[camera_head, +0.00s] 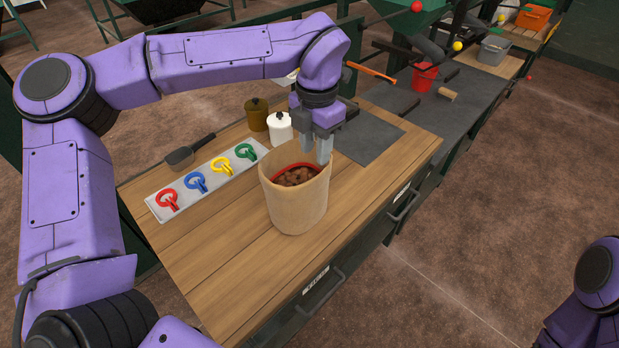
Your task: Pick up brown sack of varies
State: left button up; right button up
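The brown sack (297,207) stands upright on the wooden table in the middle of the head view. It is open at the top, has a red band inside its rim, and holds brown lumps. My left gripper (321,151) points down at the sack's far right rim, with its fingertips at the rim's height. The fingers look close together; I cannot tell whether the rim lies between them. My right gripper is out of view; only part of my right arm shows at the lower right.
A white tray (158,209) with red, blue, yellow and green ring clips lies left of the sack. A white jar (279,129), a brown jar (257,114) and a dark scoop (181,157) stand or lie behind. A red bucket (424,79) is farther back. The table's front left is clear.

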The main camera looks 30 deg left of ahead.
pick_arm(q)
jog(key=p, duration=0.3)
send_over(314, 200)
notch_tip(314, 200, down, 10)
jog(key=shift+r, duration=0.25)
jog(key=shift+f, duration=0.2)
grip_shut()
jog(key=shift+r, duration=0.1)
dwell(0.9)
